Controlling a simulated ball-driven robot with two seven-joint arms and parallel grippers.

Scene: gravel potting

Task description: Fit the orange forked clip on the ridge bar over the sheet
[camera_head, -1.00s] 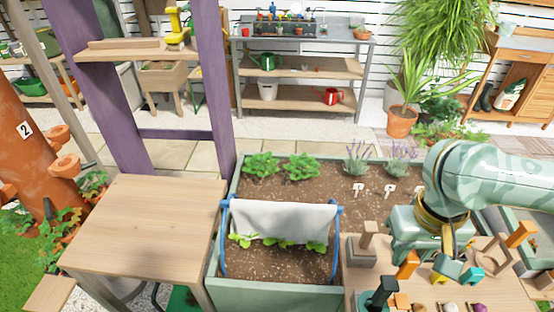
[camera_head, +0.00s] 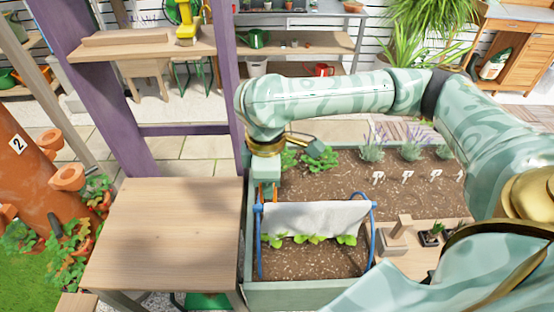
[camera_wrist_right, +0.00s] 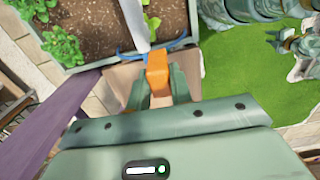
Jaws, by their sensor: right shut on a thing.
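My right gripper (camera_head: 267,184) is shut on the orange forked clip (camera_wrist_right: 157,70), which points down at the left end of the ridge bar in the head view. The white sheet (camera_head: 315,218) hangs over the bar between two blue hoops (camera_head: 373,235). In the right wrist view the sheet (camera_wrist_right: 136,24) is a narrow pale strip beyond the clip, with a blue hoop (camera_wrist_right: 176,43) close by. The sheet covers most of the bar. I cannot tell whether the clip touches the bar or sheet. My left gripper is not in view.
The planter (camera_head: 300,294) holds soil and seedlings under the sheet. A bare wooden table (camera_head: 165,235) stands left of it. A purple post (camera_head: 224,90) rises behind the table. A small bench with a wooden block (camera_head: 397,228) lies to the right.

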